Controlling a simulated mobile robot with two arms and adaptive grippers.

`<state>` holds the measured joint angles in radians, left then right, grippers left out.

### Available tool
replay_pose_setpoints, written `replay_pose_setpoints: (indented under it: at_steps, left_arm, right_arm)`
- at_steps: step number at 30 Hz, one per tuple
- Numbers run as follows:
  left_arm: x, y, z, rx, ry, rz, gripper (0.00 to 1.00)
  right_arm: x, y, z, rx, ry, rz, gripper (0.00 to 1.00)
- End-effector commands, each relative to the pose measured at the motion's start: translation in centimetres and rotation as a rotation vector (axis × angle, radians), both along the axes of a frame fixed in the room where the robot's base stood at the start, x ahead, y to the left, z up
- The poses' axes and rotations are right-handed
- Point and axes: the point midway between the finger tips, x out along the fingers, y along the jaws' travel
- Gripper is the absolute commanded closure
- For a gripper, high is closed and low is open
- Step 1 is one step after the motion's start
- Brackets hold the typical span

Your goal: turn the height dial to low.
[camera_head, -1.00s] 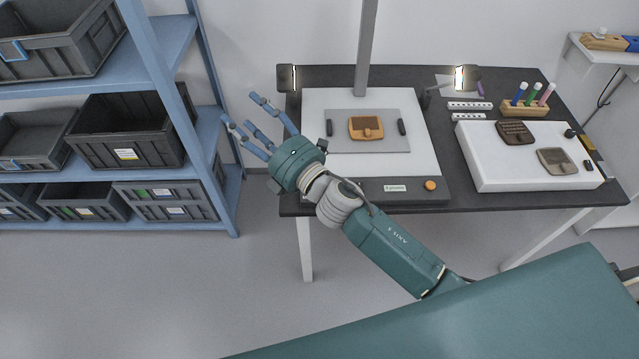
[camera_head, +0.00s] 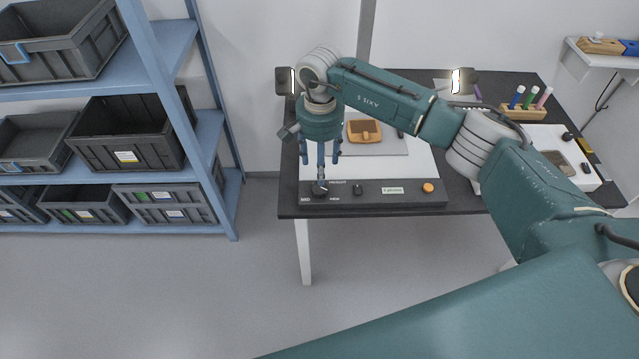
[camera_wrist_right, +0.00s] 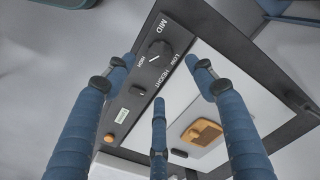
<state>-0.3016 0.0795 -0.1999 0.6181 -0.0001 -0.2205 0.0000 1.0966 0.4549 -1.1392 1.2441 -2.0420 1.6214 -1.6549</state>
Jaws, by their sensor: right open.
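The height dial (camera_wrist_right: 160,48) is a black round knob on the dark front panel (camera_wrist_right: 122,85) of the copy stand, with MID, HIGH and LOW printed around it. A short white mark on it lies on the side towards HIGH; its exact setting is hard to tell. In the head view the dial (camera_head: 319,189) is at the panel's left end, partly hidden by a finger. My right gripper (camera_head: 320,164) hangs fingers-down above it, its three blue fingers spread and empty. In the wrist view the open fingers (camera_wrist_right: 162,80) surround the dial's area; contact is unclear. My left gripper is out of view.
A smaller black knob (camera_head: 357,189) and an orange button (camera_head: 428,187) are on the same panel. A brown sherd piece (camera_head: 364,131) lies on the grey plate behind. Lamps stand on both sides; a shelf of crates (camera_head: 160,170) is at left.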

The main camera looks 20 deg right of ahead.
Motion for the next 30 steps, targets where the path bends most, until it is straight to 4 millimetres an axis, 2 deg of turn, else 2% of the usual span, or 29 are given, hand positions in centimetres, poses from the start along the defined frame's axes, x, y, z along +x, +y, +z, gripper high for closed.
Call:
replay_pose_setpoints:
  at_steps: [9,15,26,27,30]
  left_arm:
    - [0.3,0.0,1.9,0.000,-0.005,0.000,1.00]
    - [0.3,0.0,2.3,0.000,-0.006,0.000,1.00]
    - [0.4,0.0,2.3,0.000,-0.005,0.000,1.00]
    - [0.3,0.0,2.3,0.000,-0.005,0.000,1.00]
    - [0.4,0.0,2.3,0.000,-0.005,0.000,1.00]
  right_arm:
    - [-0.2,0.2,-5.9,0.004,0.006,-0.002,0.45]
    - [-0.1,0.2,-8.4,0.005,0.002,-0.002,0.45]
    - [-0.1,0.1,-9.2,0.005,0.001,-0.001,0.45]
    - [-0.1,0.1,-9.2,0.005,0.001,-0.001,0.47]
    - [-0.1,0.1,-9.2,0.006,0.001,-0.001,0.67]
